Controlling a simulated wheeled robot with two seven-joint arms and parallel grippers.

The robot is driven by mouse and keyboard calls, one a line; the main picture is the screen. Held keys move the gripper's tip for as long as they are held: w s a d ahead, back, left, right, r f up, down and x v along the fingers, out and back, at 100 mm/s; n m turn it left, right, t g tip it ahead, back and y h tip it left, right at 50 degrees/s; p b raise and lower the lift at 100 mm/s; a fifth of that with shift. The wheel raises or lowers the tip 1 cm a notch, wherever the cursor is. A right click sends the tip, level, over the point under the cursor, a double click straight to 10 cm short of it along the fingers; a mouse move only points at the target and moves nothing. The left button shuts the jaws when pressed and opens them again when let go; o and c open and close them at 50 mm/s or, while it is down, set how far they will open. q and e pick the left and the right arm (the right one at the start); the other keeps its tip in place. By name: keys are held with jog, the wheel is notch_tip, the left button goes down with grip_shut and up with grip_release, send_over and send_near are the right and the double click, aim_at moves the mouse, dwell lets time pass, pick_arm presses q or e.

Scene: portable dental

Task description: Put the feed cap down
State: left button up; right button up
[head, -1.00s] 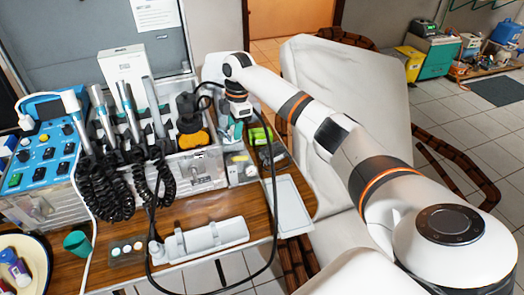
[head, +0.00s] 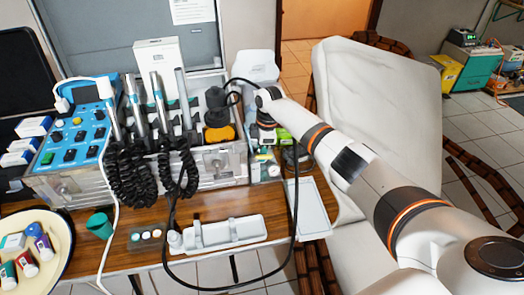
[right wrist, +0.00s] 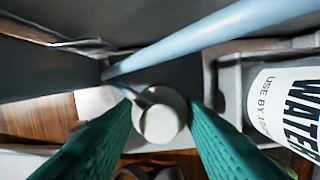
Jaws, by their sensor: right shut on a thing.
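In the right wrist view a white round cap (right wrist: 160,122) with a short stem sits between the green fingers of my right gripper (right wrist: 163,115), which is shut on it. Its underside and any contact below are hidden. In the head view my right gripper (head: 264,142) points down at the right end of the dental unit (head: 215,165), among small items there. The cap cannot be made out in that view. My left gripper is not in view.
In the right wrist view a pale blue tube (right wrist: 205,38) crosses above the cap, and a bottle labelled WATER (right wrist: 285,105) stands close on the right. In the head view a black hose (head: 296,215) loops over the table. An empty white tray (head: 308,210) lies at the right.

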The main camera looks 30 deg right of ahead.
jog(key=shift+f, duration=0.25)
jog(key=o, duration=1)
jog(key=shift+o, duration=0.2)
notch_tip(320, 180, up, 12)
jog(key=d, duration=0.1)
jog(key=shift+s+d, duration=0.2)
jog(key=shift+s, duration=0.05)
jog(key=shift+r, duration=0.1)
